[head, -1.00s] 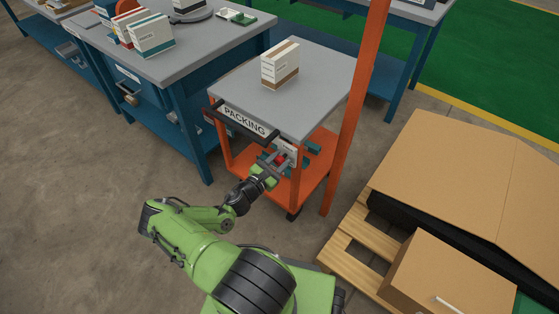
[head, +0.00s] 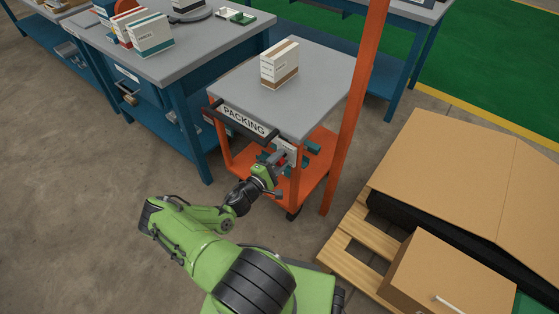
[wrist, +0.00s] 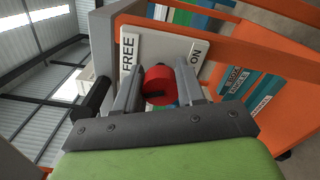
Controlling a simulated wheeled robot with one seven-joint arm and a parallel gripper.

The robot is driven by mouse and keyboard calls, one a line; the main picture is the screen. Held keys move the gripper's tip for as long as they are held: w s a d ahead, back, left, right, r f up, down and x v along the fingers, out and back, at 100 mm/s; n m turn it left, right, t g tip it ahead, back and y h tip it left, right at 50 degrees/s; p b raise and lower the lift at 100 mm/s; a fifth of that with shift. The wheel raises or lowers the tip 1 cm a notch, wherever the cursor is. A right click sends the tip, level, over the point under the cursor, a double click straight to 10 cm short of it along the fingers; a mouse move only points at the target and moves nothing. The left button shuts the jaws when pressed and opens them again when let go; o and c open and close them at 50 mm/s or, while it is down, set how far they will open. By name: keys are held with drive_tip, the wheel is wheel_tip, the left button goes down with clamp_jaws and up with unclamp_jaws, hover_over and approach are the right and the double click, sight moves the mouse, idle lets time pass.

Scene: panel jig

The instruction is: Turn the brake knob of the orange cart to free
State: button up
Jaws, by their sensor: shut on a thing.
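The orange cart (head: 318,180) stands in the middle of the head view, with a grey top and a PACKING sign (head: 244,120). The red brake knob (wrist: 158,84) sits on a pale plate (wrist: 160,47) in the wrist view. The plate reads FREE on the left and ON on the right. A dark mark shows on the knob's near face; its exact pointing is hard to tell. My gripper (wrist: 159,80) is shut on the knob, one finger on each side. In the head view my gripper (head: 278,159) reaches the cart's near side and hides most of the knob.
A box (head: 280,64) stands on the cart top. A black handle (head: 233,119) runs along the cart's near edge. A tall orange post (head: 351,120) rises at its right. A wooden pallet (head: 365,230) with cartons lies right; a blue bench (head: 190,60) stands left.

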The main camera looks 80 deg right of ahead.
drive_tip(key=shift+f+m, duration=0.1)
drive_tip(key=shift+m, duration=2)
drive_tip(key=o, duration=1)
drive_tip(key=p+v, duration=0.3)
drive_tip(key=v, duration=1.3)
